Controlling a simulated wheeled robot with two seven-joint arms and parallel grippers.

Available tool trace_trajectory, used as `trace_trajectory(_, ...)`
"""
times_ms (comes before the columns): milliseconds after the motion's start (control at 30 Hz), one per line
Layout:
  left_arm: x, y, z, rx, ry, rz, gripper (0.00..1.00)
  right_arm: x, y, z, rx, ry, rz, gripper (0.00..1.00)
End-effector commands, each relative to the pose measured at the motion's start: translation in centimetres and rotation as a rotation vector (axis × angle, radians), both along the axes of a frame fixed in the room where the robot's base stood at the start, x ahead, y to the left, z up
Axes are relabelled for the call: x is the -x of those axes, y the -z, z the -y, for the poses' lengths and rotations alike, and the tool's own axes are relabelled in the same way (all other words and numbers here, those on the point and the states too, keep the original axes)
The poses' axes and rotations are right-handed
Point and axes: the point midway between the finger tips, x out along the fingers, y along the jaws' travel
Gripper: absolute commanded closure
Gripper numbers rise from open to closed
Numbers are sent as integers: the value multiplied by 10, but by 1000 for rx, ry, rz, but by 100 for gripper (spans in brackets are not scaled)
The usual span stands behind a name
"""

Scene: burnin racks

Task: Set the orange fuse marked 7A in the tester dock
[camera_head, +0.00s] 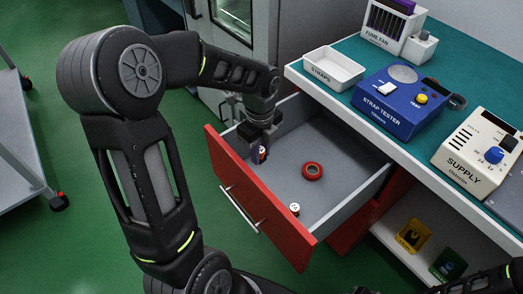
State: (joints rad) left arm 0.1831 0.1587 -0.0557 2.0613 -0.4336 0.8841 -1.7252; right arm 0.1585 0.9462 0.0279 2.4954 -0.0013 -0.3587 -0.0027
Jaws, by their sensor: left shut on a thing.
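The blue strap tester (385,112) stands on the bench to the right, with a white part and a yellow button on top. I cannot make out a fuse dock for certain. Only dark parts of my right arm show at the lower right edge; its gripper is not seen.
The drawer (262,208) has a red front and stands pulled out. A red ring (312,171) and a small white round piece (294,209) lie in it. A white straps tray (333,68), fume fan (394,25) and supply box (476,152) stand on the bench.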

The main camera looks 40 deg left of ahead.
Motion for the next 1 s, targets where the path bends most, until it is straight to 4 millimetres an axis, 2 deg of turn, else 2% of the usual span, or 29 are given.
trace_trajectory(167, -2, 0, 3, 1, -34, 0, 100, 0, -2, 0, 0, 0, 0, 64)
trace_trajectory(367, -14, 4, 18, 6, -249, -3, 100, 0, -13, 0, 0, 0, 0, 64)
trace_trajectory(567, -34, 14, 49, 8, -680, -8, 100, 0, -32, 0, 0, 1, 0, 64)
trace_trajectory(800, -54, 33, 92, 2, -1283, -9, 100, 0, -54, -1, -1, 1, -1, 64)
trace_trajectory(1000, -62, 46, 117, -1, -1632, -3, 100, 0, -64, -1, -1, 2, -2, 64)
